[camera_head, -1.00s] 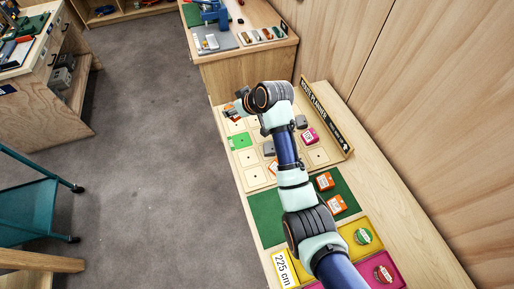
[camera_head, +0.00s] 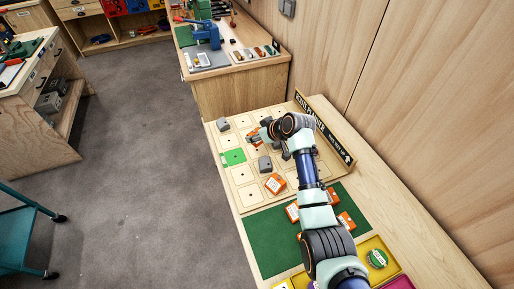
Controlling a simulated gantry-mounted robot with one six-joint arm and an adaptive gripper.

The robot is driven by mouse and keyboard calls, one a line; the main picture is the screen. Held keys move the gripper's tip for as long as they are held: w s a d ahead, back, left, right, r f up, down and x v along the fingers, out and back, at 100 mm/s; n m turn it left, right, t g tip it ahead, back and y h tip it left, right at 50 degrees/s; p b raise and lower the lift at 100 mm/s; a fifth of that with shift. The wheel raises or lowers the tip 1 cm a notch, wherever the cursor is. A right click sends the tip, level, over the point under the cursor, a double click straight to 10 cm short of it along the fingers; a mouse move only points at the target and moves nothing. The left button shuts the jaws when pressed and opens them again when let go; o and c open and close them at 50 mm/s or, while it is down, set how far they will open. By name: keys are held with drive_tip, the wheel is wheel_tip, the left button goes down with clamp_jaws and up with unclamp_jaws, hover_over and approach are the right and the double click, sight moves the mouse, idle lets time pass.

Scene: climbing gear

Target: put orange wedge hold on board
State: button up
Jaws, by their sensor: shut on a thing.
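My gripper (camera_head: 257,137) is low over the far middle of the board, shut on a small orange piece (camera_head: 257,144), the orange wedge hold as far as I can tell. The fingers mostly hide its shape. I cannot tell whether it touches the board. My arm covers the board's right part.
Grey holds (camera_head: 223,125) (camera_head: 265,163) and an orange labelled hold (camera_head: 275,184) sit on the board. More orange holds (camera_head: 292,212) (camera_head: 347,221) lie on the green mat (camera_head: 268,243). A raised sign (camera_head: 325,130) edges the board's right side. A yellow tray (camera_head: 373,244) is nearer.

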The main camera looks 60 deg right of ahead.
sight(261, 143)
drive_tip(key=shift+f+b, duration=0.65)
drive_tip(key=shift+f, duration=2)
drive_tip(key=shift+f, duration=0.2)
drive_tip(key=o, duration=1.3)
drive_tip(key=shift+r, duration=0.2)
drive_tip(key=p+v, duration=0.4)
drive_tip(key=v, duration=0.8)
